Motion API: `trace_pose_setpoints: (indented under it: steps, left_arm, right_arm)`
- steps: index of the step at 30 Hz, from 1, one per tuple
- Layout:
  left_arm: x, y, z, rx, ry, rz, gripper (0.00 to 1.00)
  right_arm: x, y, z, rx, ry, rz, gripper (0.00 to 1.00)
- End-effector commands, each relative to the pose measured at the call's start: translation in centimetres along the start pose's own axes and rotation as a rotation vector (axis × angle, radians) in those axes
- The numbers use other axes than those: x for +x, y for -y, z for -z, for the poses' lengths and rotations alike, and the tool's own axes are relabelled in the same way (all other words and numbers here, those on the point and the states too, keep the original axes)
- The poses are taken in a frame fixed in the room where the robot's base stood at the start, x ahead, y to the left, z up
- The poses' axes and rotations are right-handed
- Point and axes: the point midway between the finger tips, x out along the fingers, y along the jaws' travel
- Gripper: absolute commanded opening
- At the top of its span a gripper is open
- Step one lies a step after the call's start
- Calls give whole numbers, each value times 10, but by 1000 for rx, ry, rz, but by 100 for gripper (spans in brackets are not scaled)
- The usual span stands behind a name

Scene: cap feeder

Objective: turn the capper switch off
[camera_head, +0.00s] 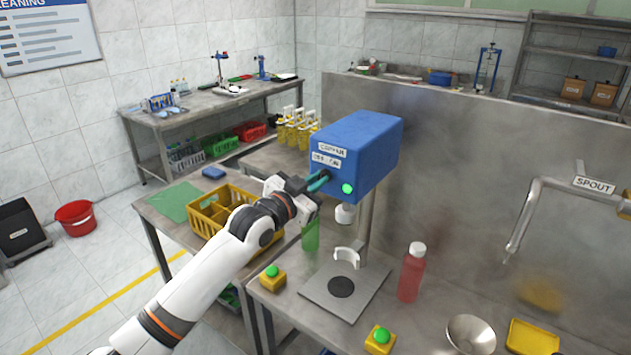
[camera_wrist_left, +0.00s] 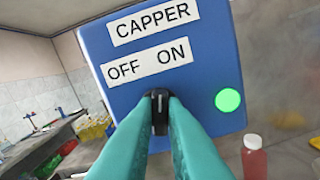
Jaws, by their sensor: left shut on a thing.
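The capper is a blue box (camera_head: 362,142) on a post above the steel table. Its front also fills the wrist view (camera_wrist_left: 200,75), with a "CAPPER" label and an "OFF ON" label. A black switch knob (camera_wrist_left: 159,108) sits below the labels and appears roughly upright. A round green lamp (camera_wrist_left: 228,100) is lit to its right and also shows in the head view (camera_head: 347,188). My left gripper (camera_head: 325,177) is at the box front, its teal fingers shut on the switch knob (camera_wrist_left: 159,100). The fingers hide part of the knob. My right gripper is not in view.
A red bottle with a white cap (camera_head: 411,275) stands on the table beside a steel plate (camera_head: 322,297). Yellow boxes with green buttons (camera_head: 380,340) are near the front edge. A yellow crate (camera_head: 205,222) lies under my left arm. The spout pipe (camera_head: 535,185) is at right.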

Motion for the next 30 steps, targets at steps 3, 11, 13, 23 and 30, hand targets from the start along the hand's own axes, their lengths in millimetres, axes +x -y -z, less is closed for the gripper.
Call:
trace_pose_setpoints:
  steps: [3, 11, 13, 23, 30]
  left_arm:
    - [0, 0, 0, -111, -1, 0, 0]
    - [0, 0, 0, -358, -2, 0, 0]
    - [0, 0, 0, -424, -1, 1, 0]
    - [0, -1, 1, -681, -2, 0, 0]
    - [0, -1, 1, -792, -2, 0, 0]
  right_arm:
    - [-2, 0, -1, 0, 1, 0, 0]
    - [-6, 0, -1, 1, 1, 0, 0]
    - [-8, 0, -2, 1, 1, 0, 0]
    - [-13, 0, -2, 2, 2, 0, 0]
    - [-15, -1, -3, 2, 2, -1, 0]
